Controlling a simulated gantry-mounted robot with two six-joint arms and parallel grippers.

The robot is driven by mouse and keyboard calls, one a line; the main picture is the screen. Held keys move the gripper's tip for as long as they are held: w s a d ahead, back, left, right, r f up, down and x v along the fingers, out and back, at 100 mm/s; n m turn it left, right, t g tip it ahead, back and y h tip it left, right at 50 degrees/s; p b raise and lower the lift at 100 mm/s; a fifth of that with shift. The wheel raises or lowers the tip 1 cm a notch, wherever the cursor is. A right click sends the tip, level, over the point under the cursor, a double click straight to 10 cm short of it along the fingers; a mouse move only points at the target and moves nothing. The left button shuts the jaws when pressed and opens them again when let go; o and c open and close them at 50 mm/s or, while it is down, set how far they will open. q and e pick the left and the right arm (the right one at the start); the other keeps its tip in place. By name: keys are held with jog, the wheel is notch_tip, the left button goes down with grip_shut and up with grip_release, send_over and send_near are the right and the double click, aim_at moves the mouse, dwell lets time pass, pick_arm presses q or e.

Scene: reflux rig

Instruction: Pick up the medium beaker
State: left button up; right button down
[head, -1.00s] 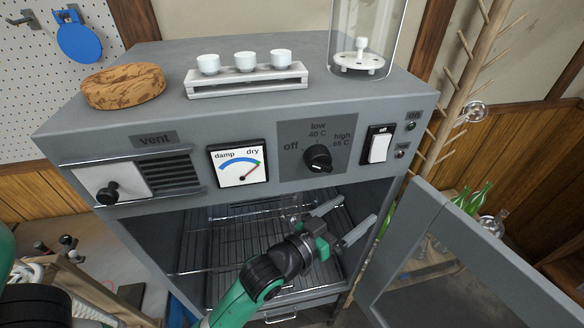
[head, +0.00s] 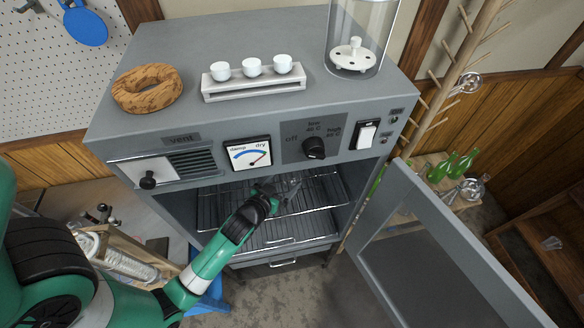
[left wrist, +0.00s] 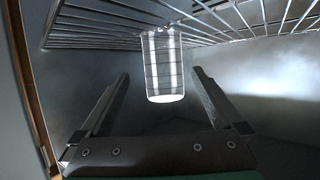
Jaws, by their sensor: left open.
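A clear glass beaker (left wrist: 164,66) shows in the left wrist view, against the wire rack (left wrist: 95,28) of the drying cabinet. It appears below the rack in that picture, with a bright oval end facing down. My left gripper (head: 290,191) reaches into the open cabinet (head: 170,215) in the head view. Its fingers are open, one on each side of the beaker in the wrist view, with gaps visible on both sides. I cannot make out the beaker clearly in the head view. My right gripper is not in view.
The cabinet door (head: 430,250) stands open at the right. On the cabinet top are a cork ring (head: 147,88), a rack of small white cups (head: 255,84) and a glass cylinder (head: 360,35). A wooden drying stand (head: 455,75) is close on the right.

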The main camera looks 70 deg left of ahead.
aim_at(287, 175)
pick_arm(q)
jog(key=b+x, duration=0.1)
jog(key=x, duration=0.4)
jog(key=shift+a+f, duration=0.1)
jog(key=shift+a, duration=0.1)
jog(key=shift+s, duration=0.1)
jog(key=c, duration=1.3)
jog(key=shift+r, duration=0.5)
notch_tip(287, 175, up, 3)
jog(key=shift+f+p, duration=0.2)
jog(key=shift+p, duration=0.5)
jog(key=s+d+r+p, duration=0.1)
jog(key=s+d+r, duration=0.2)
jog(key=s+d+r+p, duration=0.1)
jog(key=s+d+r, duration=0.2)
jog(key=d, duration=0.1)
jog(key=s+d+r+p, duration=0.1)
jog(key=s+d+r, duration=0.2)
jog(key=shift+s+d+r, duration=0.1)
jog(key=shift+d+r, duration=0.15)
jog(key=shift+d, duration=0.1)
